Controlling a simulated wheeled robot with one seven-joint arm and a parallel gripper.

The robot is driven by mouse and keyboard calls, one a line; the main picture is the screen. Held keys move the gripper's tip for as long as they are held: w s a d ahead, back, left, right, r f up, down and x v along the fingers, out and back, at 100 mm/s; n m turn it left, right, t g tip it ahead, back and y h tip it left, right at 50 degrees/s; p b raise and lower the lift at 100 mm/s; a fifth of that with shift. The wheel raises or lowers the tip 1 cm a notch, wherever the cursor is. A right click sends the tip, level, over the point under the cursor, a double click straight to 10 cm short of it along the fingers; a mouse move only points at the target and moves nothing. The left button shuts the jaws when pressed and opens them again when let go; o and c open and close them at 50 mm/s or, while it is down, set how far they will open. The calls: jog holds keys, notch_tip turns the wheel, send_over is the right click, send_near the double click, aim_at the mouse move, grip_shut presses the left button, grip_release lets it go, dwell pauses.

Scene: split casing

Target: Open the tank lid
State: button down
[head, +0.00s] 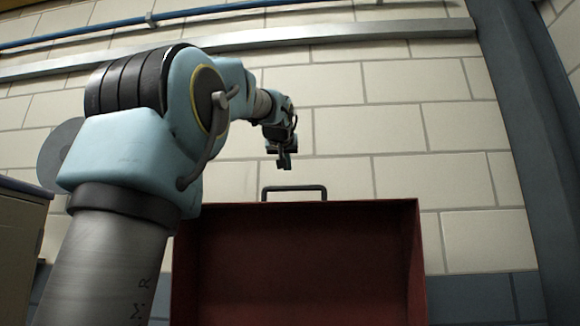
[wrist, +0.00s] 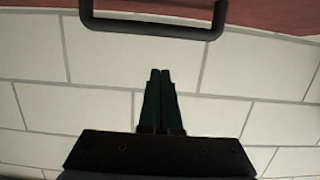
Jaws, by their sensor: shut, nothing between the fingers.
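A dark red, box-like tank part (head: 300,262) stands in front of me in the head view, its hollow inner side facing me. I take it to be the raised lid, but cannot tell for sure. A dark bar handle (head: 294,188) sits on its top edge. The handle also shows at the top of the wrist view (wrist: 150,28), with a strip of red surface (wrist: 270,14) behind it. My gripper (head: 284,164) hangs above the handle, fingers pointing down, apart from it. In the wrist view its fingers (wrist: 160,75) are together and empty, short of the handle.
A pale block wall (head: 440,130) stands behind the tank. A grey post (head: 535,150) rises at the right. A cabinet (head: 20,225) stands at the left edge. A blue pipe (head: 150,18) runs along the wall high up. The space around my gripper looks clear.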

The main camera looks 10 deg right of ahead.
aim_at(288, 187)
jog(key=p+x, duration=0.3)
jog(key=x, duration=0.5)
jog(key=shift+w+r+p, duration=0.1)
jog(key=shift+r+p, duration=0.05)
jog(key=shift+p, duration=0.2)
jog(key=shift+s+a+f+b, duration=0.1)
jog(key=shift+s+f+b, duration=0.05)
jog(key=shift+s+f, duration=0.3)
jog(key=shift+s+a+f+b, duration=0.15)
jog(key=shift+s+f, duration=0.1)
jog(key=shift+s, duration=0.35)
jog(key=shift+s+a+f, duration=0.15)
jog(key=shift+s+f, duration=0.5)
